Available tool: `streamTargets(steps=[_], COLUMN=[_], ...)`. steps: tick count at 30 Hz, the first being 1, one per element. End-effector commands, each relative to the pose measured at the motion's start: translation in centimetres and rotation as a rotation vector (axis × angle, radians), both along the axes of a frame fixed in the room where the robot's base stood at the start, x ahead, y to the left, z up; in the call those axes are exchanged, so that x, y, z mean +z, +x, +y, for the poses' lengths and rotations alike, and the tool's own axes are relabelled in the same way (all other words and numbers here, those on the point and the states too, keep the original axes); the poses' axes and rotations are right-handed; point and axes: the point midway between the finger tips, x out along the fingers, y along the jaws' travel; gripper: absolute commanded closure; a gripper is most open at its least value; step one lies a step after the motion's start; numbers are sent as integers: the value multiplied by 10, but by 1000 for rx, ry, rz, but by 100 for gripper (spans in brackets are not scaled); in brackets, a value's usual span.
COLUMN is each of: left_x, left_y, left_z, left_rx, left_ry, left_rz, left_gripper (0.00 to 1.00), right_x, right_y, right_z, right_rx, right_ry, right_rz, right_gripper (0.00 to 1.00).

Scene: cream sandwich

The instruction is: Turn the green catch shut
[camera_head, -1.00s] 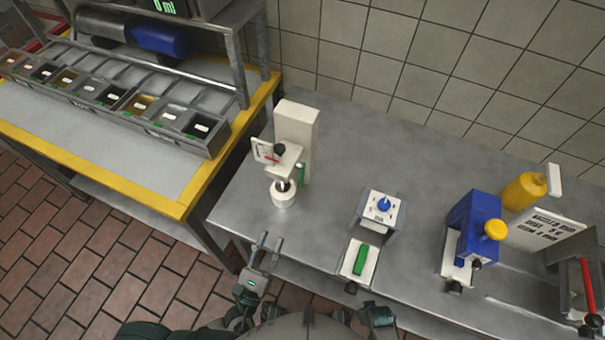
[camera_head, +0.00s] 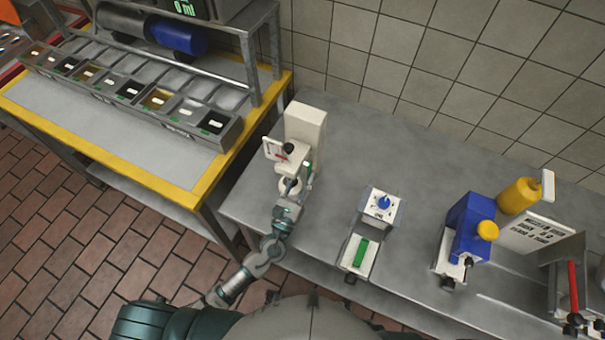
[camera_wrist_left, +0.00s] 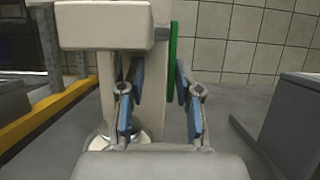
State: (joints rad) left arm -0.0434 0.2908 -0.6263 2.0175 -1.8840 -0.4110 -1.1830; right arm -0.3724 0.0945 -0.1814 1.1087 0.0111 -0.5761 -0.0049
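The green catch (camera_wrist_left: 173,62) is an upright green bar on the right side of the white machine (camera_head: 305,128). My left gripper (camera_head: 297,183) is at the front of the machine, beside the bowl. In the left wrist view its two fingers (camera_wrist_left: 160,85) are apart. The green bar stands between them in the picture, close to the right finger; I cannot tell whether they touch. The machine's white head (camera_wrist_left: 103,25) is above and left of the fingers. My right gripper is not in view.
A small white unit with a blue knob (camera_head: 383,204) and a green bar (camera_head: 361,252) stands to the right. Farther right is a blue machine (camera_head: 474,222). A row of ingredient bins (camera_head: 130,95) lies at left. The counter between the machine and the knob unit is clear.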

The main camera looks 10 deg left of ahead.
Motion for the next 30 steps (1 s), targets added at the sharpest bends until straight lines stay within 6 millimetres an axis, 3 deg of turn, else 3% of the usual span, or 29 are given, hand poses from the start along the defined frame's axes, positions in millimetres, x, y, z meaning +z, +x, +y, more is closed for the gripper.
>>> streamTargets(steps=[9, 13, 30], left_x=[0, 0, 1], left_y=[2, 2, 2], left_z=[1, 5, 3], left_rx=[-2, -3, -1], left_ry=[-4, -7, -5], left_rz=[1, 2, 2], left_gripper=[68, 100, 100], right_x=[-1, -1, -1], right_y=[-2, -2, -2], right_z=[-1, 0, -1], right_rx=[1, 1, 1], right_ry=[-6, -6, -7], right_rz=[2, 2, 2], right_gripper=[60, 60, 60])
